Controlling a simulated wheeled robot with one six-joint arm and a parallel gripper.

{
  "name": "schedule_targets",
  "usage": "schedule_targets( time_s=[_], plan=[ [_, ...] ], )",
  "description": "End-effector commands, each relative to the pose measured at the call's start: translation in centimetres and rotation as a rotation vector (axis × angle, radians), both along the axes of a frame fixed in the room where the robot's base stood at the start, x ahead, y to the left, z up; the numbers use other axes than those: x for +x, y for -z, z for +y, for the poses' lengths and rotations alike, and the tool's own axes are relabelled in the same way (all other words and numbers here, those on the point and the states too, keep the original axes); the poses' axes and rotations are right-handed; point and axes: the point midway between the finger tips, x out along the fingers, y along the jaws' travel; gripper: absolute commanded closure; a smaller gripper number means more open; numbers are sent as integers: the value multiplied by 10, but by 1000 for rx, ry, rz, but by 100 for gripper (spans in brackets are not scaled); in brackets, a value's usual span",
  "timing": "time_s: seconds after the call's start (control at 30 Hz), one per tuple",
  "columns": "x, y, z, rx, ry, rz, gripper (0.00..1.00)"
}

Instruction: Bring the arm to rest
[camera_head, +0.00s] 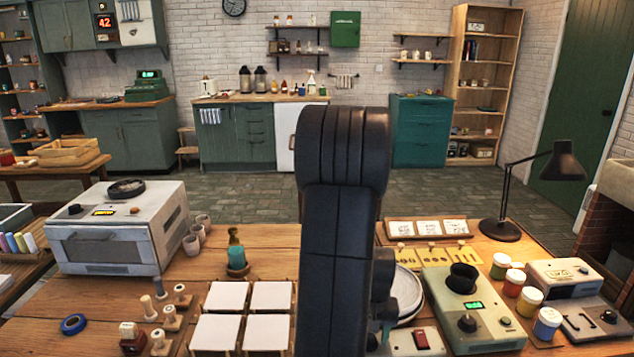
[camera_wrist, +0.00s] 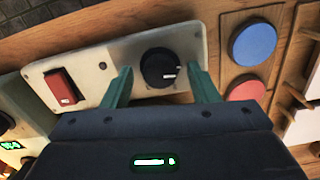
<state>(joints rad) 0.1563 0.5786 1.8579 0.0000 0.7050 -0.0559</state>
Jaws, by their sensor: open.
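My gripper (camera_wrist: 161,72) is open in the wrist view, with its two green fingers apart. A black round knob (camera_wrist: 155,68) on a pale control box (camera_wrist: 105,60) shows between the fingers, with gaps on both sides. I cannot tell whether the fingertips reach down beside it. A red rocker switch (camera_wrist: 60,86) is on the same box; the switch also shows in the head view (camera_head: 421,341). In the head view my arm stands upright in the middle and hides most of the gripper and the knob.
A round pale plate (camera_head: 408,290) sits just behind the control box. A box with a black cup (camera_head: 462,280), paint jars (camera_head: 548,322) and a lamp (camera_head: 563,163) stand right. White tiles (camera_head: 218,332) and an oven (camera_head: 115,238) are left. Blue (camera_wrist: 253,43) and pink discs (camera_wrist: 246,89) lie close to the gripper.

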Motion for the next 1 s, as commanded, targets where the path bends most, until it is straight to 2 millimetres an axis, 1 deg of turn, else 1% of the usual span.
schedule_targets(
  time_s=[0.7,1.0],
  plan=[
    [0,-1,0,0,562,1,46],
    [0,0,0,0,702,1,46]
  ],
)
